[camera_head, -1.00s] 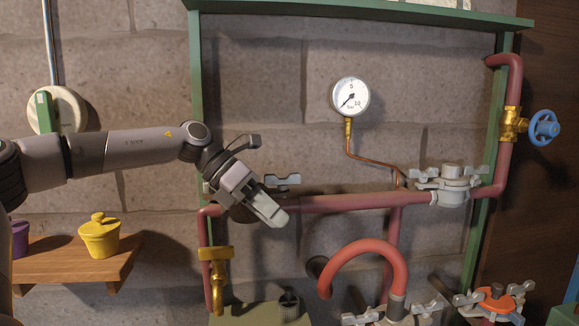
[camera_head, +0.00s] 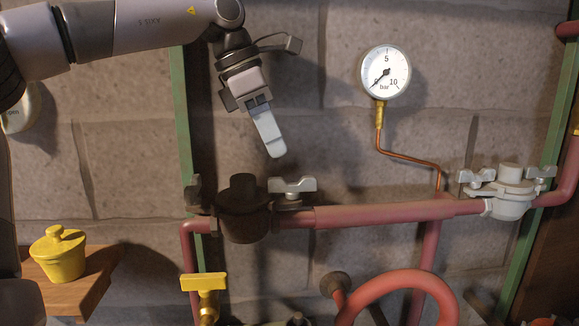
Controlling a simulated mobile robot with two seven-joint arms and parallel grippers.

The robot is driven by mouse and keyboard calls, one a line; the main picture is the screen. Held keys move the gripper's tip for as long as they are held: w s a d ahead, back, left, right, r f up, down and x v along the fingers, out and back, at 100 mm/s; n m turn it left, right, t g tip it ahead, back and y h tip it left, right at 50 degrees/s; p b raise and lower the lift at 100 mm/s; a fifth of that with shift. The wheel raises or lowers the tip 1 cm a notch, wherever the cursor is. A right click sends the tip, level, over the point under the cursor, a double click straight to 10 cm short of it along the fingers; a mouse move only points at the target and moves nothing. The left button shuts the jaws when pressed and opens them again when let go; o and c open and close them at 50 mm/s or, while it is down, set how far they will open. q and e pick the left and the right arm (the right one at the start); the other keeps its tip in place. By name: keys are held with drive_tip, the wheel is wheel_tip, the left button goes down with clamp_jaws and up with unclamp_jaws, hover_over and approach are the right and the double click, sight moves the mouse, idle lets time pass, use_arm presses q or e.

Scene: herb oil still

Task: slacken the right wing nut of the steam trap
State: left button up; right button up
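A dark, round trap body (camera_head: 243,222) sits at the left end of the red horizontal pipe. Its right wing nut (camera_head: 293,187) is light grey, with its two wings spread left and right. A darker wing nut (camera_head: 194,192) sits on its left side in shadow. My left gripper (camera_head: 274,150) hangs above the gap between the dark body and the right wing nut, pointing down and touching neither. Only one pale finger shows clearly, so its opening is not visible. My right gripper is not in view.
A pressure gauge (camera_head: 386,72) on a thin copper tube (camera_head: 407,158) stands to the right. A light grey body with wing nuts (camera_head: 509,196) is at the pipe's right end. A yellow tap (camera_head: 204,283) is below left, and a yellow pot (camera_head: 58,255) stands on a wooden shelf (camera_head: 80,297).

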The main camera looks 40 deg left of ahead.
sight(291, 177)
use_arm(q)
drive_tip(key=shift+x, duration=3.45)
clamp_jaws()
